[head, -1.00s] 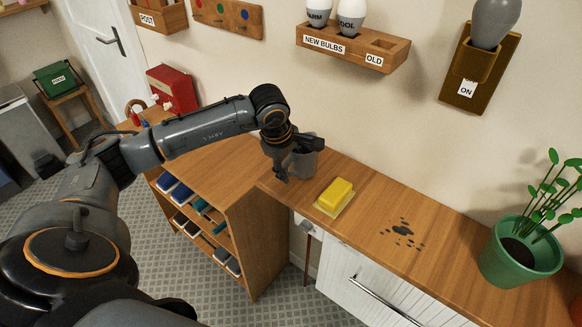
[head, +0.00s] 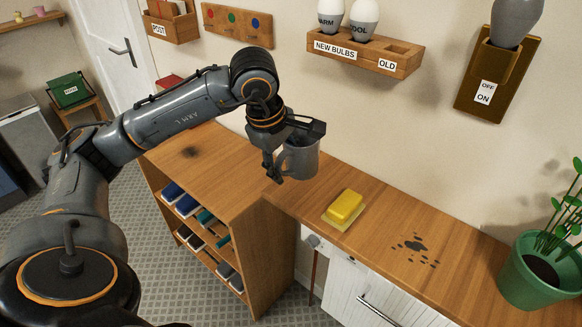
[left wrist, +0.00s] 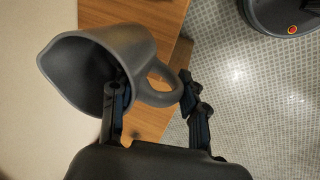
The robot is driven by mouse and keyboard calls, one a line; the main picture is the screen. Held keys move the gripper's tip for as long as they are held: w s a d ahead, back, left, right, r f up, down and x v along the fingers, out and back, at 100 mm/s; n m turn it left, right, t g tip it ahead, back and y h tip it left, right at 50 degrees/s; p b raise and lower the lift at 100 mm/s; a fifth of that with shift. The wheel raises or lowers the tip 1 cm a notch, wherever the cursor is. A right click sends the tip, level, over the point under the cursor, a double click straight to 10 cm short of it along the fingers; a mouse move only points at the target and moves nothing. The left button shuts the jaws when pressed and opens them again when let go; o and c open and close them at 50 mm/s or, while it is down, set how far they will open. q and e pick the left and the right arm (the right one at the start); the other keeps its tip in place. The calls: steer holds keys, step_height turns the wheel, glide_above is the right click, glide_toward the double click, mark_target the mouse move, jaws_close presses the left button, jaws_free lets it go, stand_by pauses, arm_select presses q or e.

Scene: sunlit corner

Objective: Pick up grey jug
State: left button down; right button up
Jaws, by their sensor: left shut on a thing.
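The grey jug (head: 302,158) is in my left gripper (head: 290,150), above the wooden counter in the head view. Part of the jug is hidden behind the gripper. In the left wrist view the jug (left wrist: 112,58) is tilted in the picture, with its wide spout to the left and its handle to the right. The left gripper (left wrist: 153,97) has one finger at the jug's mouth and the other beside the handle. It is shut on the jug; the exact contact is partly hidden. My right gripper is not in view.
A potted plant (head: 540,270) stands at the right. The bulb rack (head: 365,55) and switch holder (head: 497,75) are on the wall. The shelf unit top (head: 205,165) is mostly clear.

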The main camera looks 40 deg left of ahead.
arm_select(q)
steer(key=s+d+r+b, duration=0.1)
steer(key=s+r+b, duration=0.1)
steer(key=s, duration=0.5)
steer(key=shift+s+r, duration=0.2)
steer(key=shift+r, duration=0.45)
stand_by(2.6)
